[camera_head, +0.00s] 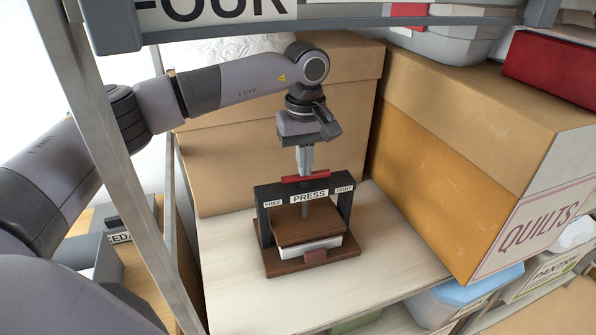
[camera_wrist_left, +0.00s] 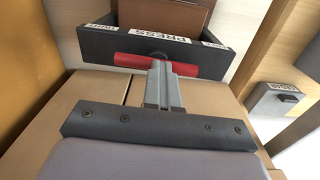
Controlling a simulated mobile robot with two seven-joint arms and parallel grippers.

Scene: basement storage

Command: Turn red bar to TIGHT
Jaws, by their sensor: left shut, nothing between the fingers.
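The press (camera_head: 305,232) stands upright on the shelf, with a dark frame and brown boards around a white stack. Its front reads FREE at left, PRESS in the middle and TIGHT at right. The red bar (camera_head: 304,179) lies across the top, roughly along the frame's beam. It also shows in the wrist view (camera_wrist_left: 132,62), where the labels are upside down. My left gripper (camera_head: 305,170) points down at the bar's middle, its fingers shut with nothing between them. The fingertips (camera_wrist_left: 160,68) are at or just above the bar; I cannot tell if they touch. My right gripper is not in view.
A large cardboard box (camera_head: 235,165) stands behind the press. A QUILTS box (camera_head: 430,160) stands close at right. A metal shelf post (camera_head: 130,150) and an upper shelf edge (camera_head: 340,30) are near my left arm. The pale shelf board (camera_head: 235,285) is clear in front.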

